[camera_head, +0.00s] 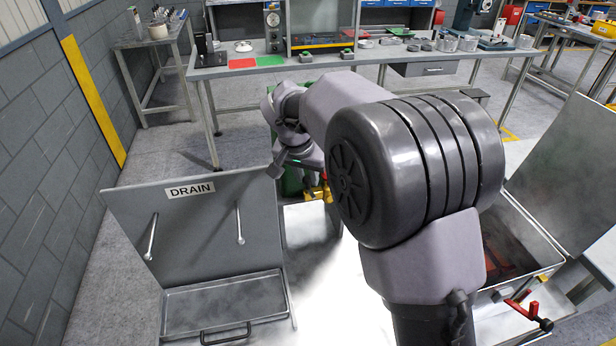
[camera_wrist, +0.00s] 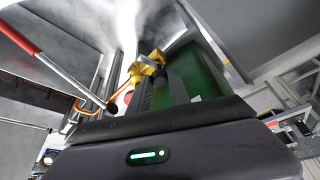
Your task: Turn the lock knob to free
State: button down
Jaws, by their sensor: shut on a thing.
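In the wrist view, my gripper (camera_wrist: 160,76) has its two dark fingers closed at the brass-yellow lock knob (camera_wrist: 150,66). Its fingertips cover part of the knob, and its exact turn position cannot be read. In the head view, brass-yellow metal (camera_head: 318,193) shows just below my wrist, at the far edge of the bright metal surface. My arm hides much of that area.
A red-handled lever (camera_wrist: 22,34) and a copper-coloured tube lie left of the fingers, close to my gripper. A green body (camera_wrist: 203,75) is on the right. A DRAIN panel (camera_head: 130,222) with a tray stands at left. A workbench (camera_head: 230,72) is behind.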

jog(key=shift+a+m+h, duration=0.1)
jog(key=shift+m+h, duration=0.3)
jog(key=shift+m, duration=0.8)
jog(key=shift+g, duration=0.3)
jog(key=c, duration=1.5)
grip_release()
jog(key=p+v, duration=0.5)
jog(key=v, duration=1.2)
jog(key=shift+a, duration=0.15)
jog(key=shift+s+r, duration=0.15)
